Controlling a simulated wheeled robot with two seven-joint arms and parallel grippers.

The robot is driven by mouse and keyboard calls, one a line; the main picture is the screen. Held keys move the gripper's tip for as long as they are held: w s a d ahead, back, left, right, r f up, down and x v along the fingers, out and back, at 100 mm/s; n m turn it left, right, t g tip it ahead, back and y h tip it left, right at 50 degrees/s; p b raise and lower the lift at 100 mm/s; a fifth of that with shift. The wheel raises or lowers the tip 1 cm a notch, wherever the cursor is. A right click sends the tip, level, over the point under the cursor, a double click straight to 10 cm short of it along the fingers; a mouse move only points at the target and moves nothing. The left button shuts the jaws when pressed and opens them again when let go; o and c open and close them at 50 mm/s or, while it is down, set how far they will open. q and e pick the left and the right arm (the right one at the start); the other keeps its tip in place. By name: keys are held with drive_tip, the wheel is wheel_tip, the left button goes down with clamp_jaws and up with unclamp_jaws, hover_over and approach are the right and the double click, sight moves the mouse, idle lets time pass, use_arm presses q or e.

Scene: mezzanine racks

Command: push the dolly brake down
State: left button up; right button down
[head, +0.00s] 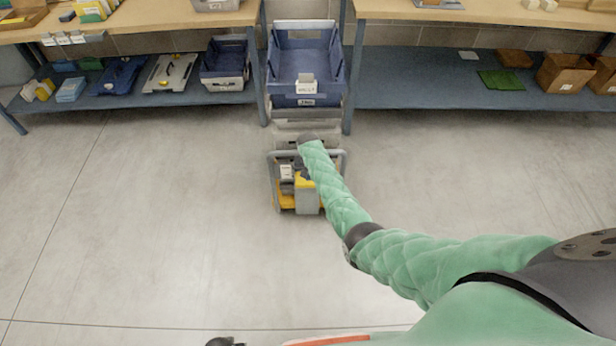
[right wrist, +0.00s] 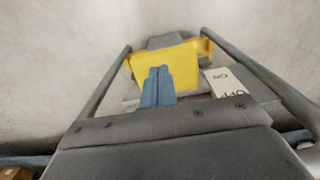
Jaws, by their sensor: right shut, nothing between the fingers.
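The dolly's brake assembly is low at the front of the dolly, in the middle of the head view. Its yellow pedal (head: 306,181) sits between grey side rails. In the right wrist view the yellow pedal (right wrist: 180,66) lies just beyond my right gripper (right wrist: 157,84). The gripper's blue fingers are shut together with nothing between them. They overlap the pedal's near edge in that view; I cannot tell whether they touch it. A white ON/OFF label (right wrist: 224,82) is right of the pedal. My left gripper is not clearly seen.
A blue crate (head: 303,62) rides on the dolly between two workbenches. The left lower shelf (head: 110,100) holds bins and boxes; the right one (head: 420,85) holds cartons and a green board. The concrete floor around the dolly's front is clear.

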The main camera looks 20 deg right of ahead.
sight(308, 184)
drive_tip(key=shift+r+p, duration=0.3)
drive_tip(key=shift+r, duration=0.5)
use_arm(q)
drive_tip(key=shift+w+d+r+b, duration=0.15)
drive_tip(key=shift+r+b, duration=0.3)
drive_tip(key=shift+r, duration=0.3)
drive_tip(key=shift+w+d+r+b, duration=0.15)
drive_tip(key=shift+r+b, duration=0.3)
drive_tip(key=shift+r, duration=0.3)
use_arm(e)
wheel_tip(308, 184, up, 9)
drive_tip(key=shift+r, duration=0.2)
use_arm(q)
drive_tip(key=shift+s+a+f, duration=0.15)
drive_tip(key=shift+s+f, duration=0.05)
drive_tip(key=shift+s, duration=0.1)
